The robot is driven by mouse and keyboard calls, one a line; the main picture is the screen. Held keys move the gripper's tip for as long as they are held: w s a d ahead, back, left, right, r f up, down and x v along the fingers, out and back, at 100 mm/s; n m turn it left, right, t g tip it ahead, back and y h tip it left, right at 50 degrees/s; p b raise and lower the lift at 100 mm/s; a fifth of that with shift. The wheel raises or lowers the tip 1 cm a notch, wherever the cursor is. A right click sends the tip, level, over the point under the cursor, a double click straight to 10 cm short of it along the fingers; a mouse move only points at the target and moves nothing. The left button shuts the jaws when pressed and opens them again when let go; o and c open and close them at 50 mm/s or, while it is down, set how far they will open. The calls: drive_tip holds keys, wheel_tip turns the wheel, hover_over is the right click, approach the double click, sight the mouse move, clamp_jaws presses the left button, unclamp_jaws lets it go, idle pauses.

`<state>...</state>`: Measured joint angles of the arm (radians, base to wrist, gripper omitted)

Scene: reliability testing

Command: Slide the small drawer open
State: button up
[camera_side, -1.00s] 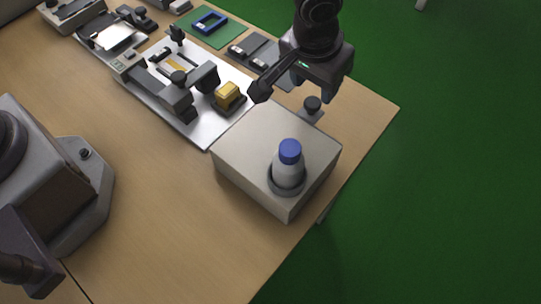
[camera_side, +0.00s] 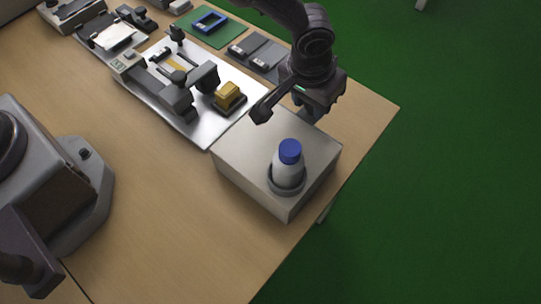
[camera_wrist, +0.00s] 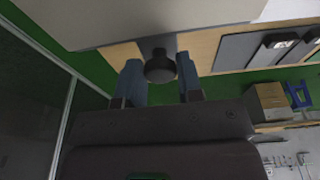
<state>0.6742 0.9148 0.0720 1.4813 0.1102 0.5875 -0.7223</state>
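The small drawer's housing is a light grey box (camera_side: 245,150) near the table's right edge. A white bottle with a blue cap (camera_side: 289,165) stands in a round ring on top of it. A dark round knob (camera_wrist: 160,68) on a grey strip (camera_wrist: 154,44) projects from the box in the wrist view. My gripper (camera_side: 309,112) is at the box's far side in the side view, hiding the knob there. In the wrist view my gripper (camera_wrist: 161,82) is open, with one finger on each side of the knob and visible gaps between.
A metal plate with a fixture (camera_side: 175,88) and a yellow block (camera_side: 228,95) lies left of the box. Dark flat trays (camera_side: 258,52) and a green board with a blue frame (camera_side: 209,22) lie behind. Green floor (camera_side: 430,200) lies beyond the table's right edge.

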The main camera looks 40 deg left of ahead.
drive_tip(key=w, duration=1.1)
idle(0.4)
drive_tip(key=shift+w, duration=0.1)
drive_tip(key=o, duration=0.5)
drive_tip(key=shift+r, duration=0.15)
wheel_tip(320, 180, up, 5)
drive_tip(key=shift+f, duration=0.1)
idle(0.3)
